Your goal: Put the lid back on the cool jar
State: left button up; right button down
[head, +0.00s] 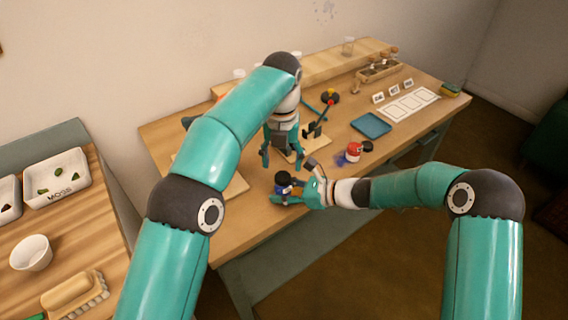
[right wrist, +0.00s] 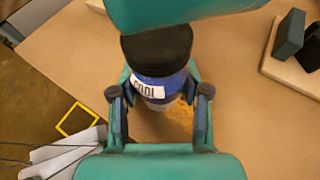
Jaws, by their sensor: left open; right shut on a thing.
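The cool jar (right wrist: 155,86), blue with a white COOL label, stands between the fingers of my right gripper (right wrist: 160,100), which is shut on it. In the head view the jar (head: 283,184) is small and partly hidden by my right gripper (head: 292,193). A dark round cap, looking like the lid (right wrist: 157,48), covers the jar's top; whether it is fully seated I cannot tell. My left gripper (head: 281,160) is open, fingers down, just above and behind the jar. A teal part at the top of the right wrist view overlaps the cap's upper edge.
A red-topped jar (head: 354,149) stands to the right beside a blue-purple patch (head: 341,159). Behind it lies a blue tray (head: 371,125). A wooden stand with dark blocks (head: 310,139) is near my left gripper.

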pick_arm(q)
jog(key=o, duration=0.6)
jog(key=shift+c, duration=0.2)
jog(key=shift+d, duration=0.1)
jog(key=shift+s, duration=0.1)
pick_arm(e)
jog(key=shift+s, duration=0.1)
jog(key=shift+c, duration=2.3)
grip_release()
jog(key=v, duration=1.2)
jog(key=shift+f, duration=0.15)
